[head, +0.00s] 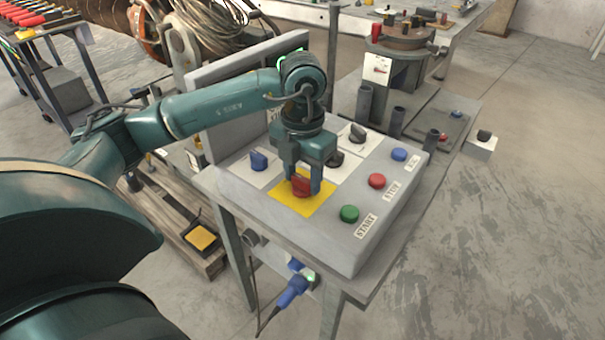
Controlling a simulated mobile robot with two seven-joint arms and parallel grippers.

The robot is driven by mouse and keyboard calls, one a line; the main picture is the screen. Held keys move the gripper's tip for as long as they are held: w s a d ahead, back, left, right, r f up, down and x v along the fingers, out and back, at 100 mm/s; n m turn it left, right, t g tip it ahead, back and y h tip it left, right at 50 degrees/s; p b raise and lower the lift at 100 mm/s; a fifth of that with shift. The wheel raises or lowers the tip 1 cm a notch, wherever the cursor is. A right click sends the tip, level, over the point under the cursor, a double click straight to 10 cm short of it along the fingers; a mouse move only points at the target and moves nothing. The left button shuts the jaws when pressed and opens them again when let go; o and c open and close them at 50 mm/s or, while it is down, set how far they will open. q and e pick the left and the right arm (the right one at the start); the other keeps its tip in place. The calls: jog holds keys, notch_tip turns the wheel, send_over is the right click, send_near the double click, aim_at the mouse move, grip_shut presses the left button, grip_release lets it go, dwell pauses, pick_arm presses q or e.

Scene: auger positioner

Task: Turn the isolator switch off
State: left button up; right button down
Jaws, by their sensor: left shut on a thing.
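The isolator switch, a red knob (301,184) on a yellow square plate (288,199), sits on the sloped face of a grey control panel (249,191). My left gripper (302,186) points down over the knob and is shut on it, one finger at each side. The fingers and the gripper body hide part of the knob, so its exact angle is hard to tell. My right gripper is not in view.
A blue knob (259,160) and a black knob (358,133) are near the gripper. Green (349,214), red (377,181) and blue (399,155) buttons line the panel's right side. A blue plug (290,290) hangs below.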

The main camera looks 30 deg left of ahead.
aim_at(302, 179)
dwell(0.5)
pick_arm(q)
jog(key=o, duration=1)
notch_tip(302, 179, up, 13)
jog(key=p, duration=0.1)
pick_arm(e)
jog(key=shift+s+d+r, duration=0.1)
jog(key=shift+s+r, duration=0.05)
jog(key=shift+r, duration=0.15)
pick_arm(q)
jog(key=shift+r, duration=0.1)
